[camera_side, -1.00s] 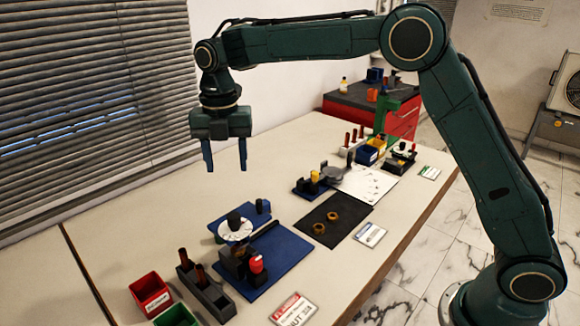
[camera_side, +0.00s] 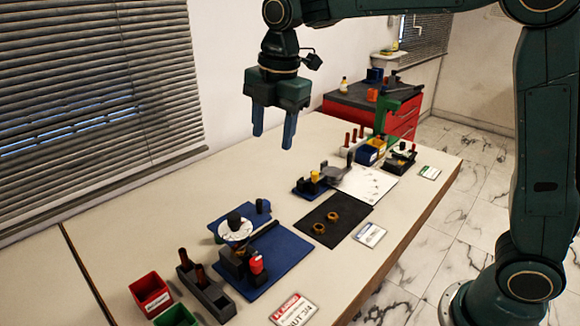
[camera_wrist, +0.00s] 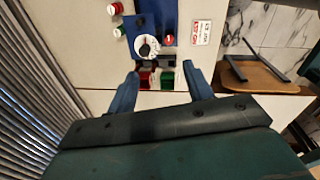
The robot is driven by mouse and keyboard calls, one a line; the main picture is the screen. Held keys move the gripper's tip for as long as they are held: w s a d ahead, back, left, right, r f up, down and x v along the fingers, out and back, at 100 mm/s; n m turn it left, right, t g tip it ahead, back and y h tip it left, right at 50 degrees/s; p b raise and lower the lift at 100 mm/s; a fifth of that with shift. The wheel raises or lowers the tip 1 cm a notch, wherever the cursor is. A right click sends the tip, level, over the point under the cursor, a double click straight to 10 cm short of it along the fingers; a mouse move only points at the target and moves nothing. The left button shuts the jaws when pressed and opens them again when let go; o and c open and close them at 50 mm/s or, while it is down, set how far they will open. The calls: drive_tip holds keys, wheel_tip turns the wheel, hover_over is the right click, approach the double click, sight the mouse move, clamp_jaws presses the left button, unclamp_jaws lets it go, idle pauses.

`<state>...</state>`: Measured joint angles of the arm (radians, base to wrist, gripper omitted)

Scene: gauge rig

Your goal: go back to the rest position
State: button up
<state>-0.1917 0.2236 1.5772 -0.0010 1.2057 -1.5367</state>
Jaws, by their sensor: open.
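My gripper (camera_side: 274,137) hangs above the back half of the bench (camera_side: 150,215) in the side view, its two blue fingers apart and pointing down with nothing between them. In the wrist view my gripper (camera_wrist: 160,92) also shows open and empty. Under it there I see the gauge rig with a white dial (camera_wrist: 147,46) on a blue mat (camera_wrist: 157,18), well below the fingers. In the side view the same dial (camera_side: 236,232) and blue mat (camera_side: 285,262) are at the front left of the bench.
A red bin (camera_side: 150,293), a green bin (camera_side: 175,316) and a dark rack (camera_side: 213,297) stand at the near left. A black mat (camera_side: 345,212) with two brass rings lies mid-bench. Blinds (camera_side: 95,75) cover the wall behind. The air around my gripper is clear.

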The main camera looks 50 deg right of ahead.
drive_tip(key=s+d+r+m+t, duration=0.25)
drive_tip(key=s+d+m, duration=0.25)
drive_tip(key=s+m, duration=0.6)
drive_tip(key=s+d+f+m, duration=0.1)
drive_tip(key=s+f+m, duration=0.1)
drive_tip(key=s+m, duration=0.2)
drive_tip(key=s+d+f+m+t, duration=0.1)
drive_tip(key=s+d+f+m, duration=0.1)
drive_tip(key=s, duration=0.9)
drive_tip(key=f+m, duration=0.1)
drive_tip(key=m, duration=0.1)
drive_tip(key=shift+d+m, duration=0.25)
drive_tip(key=shift+m, duration=0.15)
